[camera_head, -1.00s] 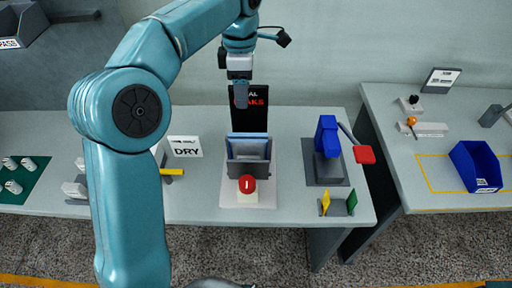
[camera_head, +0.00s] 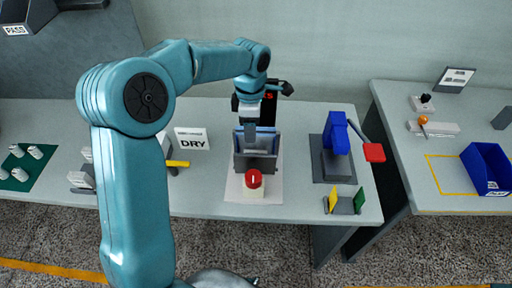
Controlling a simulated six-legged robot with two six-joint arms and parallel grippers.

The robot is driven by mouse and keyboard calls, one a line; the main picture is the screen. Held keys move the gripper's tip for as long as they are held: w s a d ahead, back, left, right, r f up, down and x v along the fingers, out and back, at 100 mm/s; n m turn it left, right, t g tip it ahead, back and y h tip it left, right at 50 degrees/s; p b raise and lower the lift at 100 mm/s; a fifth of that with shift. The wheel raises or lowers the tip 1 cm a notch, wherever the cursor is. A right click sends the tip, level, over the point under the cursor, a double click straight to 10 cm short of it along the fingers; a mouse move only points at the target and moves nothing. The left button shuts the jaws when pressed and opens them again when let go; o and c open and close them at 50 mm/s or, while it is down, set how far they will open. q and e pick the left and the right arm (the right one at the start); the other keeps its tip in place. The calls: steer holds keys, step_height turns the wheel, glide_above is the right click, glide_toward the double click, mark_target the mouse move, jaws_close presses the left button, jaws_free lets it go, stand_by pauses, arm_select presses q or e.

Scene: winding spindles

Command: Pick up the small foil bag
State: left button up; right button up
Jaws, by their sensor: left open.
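I cannot make out a small foil bag for certain in the head view. My left gripper (camera_head: 250,134) points down at the top of a grey and blue upright holder (camera_head: 256,162) on a white base plate. The fingers cover part of the holder's top, so what lies between them is hidden. The finger gap is too small to see clearly, but nothing shows hanging from the gripper. My right gripper is out of view.
A red button (camera_head: 254,179) stands in front of the holder. A blue press with a red-ended lever (camera_head: 374,152) is to the right, behind yellow and green flags (camera_head: 346,203). A DRY sign (camera_head: 192,139) stands left. A blue bin (camera_head: 484,170) sits on the right table.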

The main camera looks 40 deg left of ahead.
arm_select(q)
steer(key=shift+f, duration=0.8)
jaws_close()
steer(key=shift+r, duration=0.1)
